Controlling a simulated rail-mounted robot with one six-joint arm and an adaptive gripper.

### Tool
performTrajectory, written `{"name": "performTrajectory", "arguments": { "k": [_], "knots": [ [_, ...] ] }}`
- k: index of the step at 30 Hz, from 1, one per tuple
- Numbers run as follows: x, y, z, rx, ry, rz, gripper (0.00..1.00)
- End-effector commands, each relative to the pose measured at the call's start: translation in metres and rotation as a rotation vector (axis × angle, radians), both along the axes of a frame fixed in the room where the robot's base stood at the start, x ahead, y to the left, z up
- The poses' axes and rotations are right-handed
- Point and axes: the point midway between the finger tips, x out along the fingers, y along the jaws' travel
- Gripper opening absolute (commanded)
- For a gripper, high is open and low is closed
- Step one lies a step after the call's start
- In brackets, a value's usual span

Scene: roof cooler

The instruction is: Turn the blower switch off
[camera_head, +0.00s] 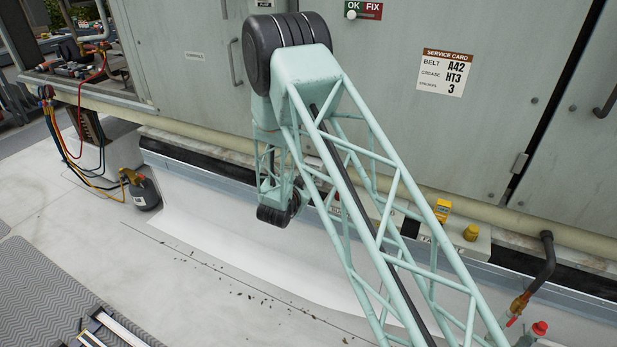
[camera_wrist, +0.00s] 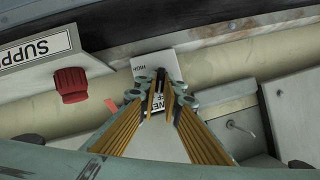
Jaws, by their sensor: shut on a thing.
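My gripper (camera_wrist: 162,78) shows in the wrist view, with tan ribbed fingers that converge to a narrow gap. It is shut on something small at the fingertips. The fingers hide most of that thing, and I cannot make out its shape or confirm that it is the blower switch. A white plate (camera_wrist: 141,67) with small dark lettering lies just beyond the fingertips. In the head view my arm covers this area, and the fingertips are not clearly seen.
A red knob (camera_wrist: 70,84) beside a partly cut-off "SUPP" sign (camera_wrist: 35,47) is left of my gripper. A beige pipe (camera_wrist: 215,70) runs behind it. In the head view are a service card (camera_head: 446,72), a yellow device (camera_head: 442,210) and a yellow knob (camera_head: 471,232).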

Motion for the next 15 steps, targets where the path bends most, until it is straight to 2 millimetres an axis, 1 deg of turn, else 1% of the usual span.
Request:
{"name": "performTrajectory", "arguments": {
  "k": [1, 9, 15],
  "knots": [
    [0.0002, 0.0016, 0.0026, -0.026, 0.01, 0.001, 0.0],
    [0.0007, 0.0028, 0.003, -0.172, 0.07, 0.0, 0.0],
    [0.001, 0.0033, 0.0024, -0.251, 0.103, 0.0, 0.0]
  ]
}}
